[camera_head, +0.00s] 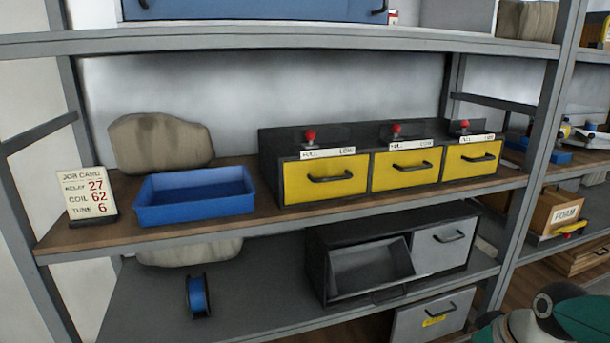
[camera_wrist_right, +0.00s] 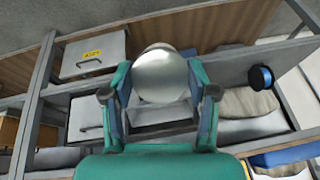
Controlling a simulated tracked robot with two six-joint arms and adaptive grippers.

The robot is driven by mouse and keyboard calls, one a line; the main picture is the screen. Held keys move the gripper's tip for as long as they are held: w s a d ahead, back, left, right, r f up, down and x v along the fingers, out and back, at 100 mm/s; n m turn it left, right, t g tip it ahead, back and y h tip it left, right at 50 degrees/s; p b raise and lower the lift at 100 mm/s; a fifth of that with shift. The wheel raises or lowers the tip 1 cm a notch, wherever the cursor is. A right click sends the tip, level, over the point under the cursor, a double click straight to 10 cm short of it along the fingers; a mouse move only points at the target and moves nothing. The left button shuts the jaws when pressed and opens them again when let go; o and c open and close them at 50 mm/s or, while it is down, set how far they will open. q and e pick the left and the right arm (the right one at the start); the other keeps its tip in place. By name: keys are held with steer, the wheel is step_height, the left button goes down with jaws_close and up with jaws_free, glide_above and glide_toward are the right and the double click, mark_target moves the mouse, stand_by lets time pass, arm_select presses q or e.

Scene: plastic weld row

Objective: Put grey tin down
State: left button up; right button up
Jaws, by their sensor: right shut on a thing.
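In the right wrist view a round, shiny grey tin (camera_wrist_right: 160,72) sits between the fingers of my right gripper (camera_wrist_right: 160,92), which is shut on it. One finger is on each side of the tin. The shelf rack lies behind the tin in this view. In the head view green and grey parts of my right arm show at the bottom right corner; I cannot make out the tin there. My left gripper is not in view.
The upper shelf has a job card (camera_head: 87,195), a blue tray (camera_head: 195,212) and yellow drawers (camera_head: 325,179). On the lower shelf are a blue spool (camera_head: 198,295) and a dark unit with an open grey drawer (camera_head: 370,268). The lower shelf is bare between them.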

steer(key=w+a+f+m, duration=0.2)
steer(key=w+a+f, duration=0.3)
steer(key=a+f, duration=0.45)
step_height(320, 180, up, 22)
steer(key=w+p, duration=0.2)
steer(key=p, duration=2.3)
steer(key=s+f, duration=0.4)
steer(key=f, duration=0.1)
steer(key=shift+n, duration=0.3)
steer(key=shift+f, duration=0.1)
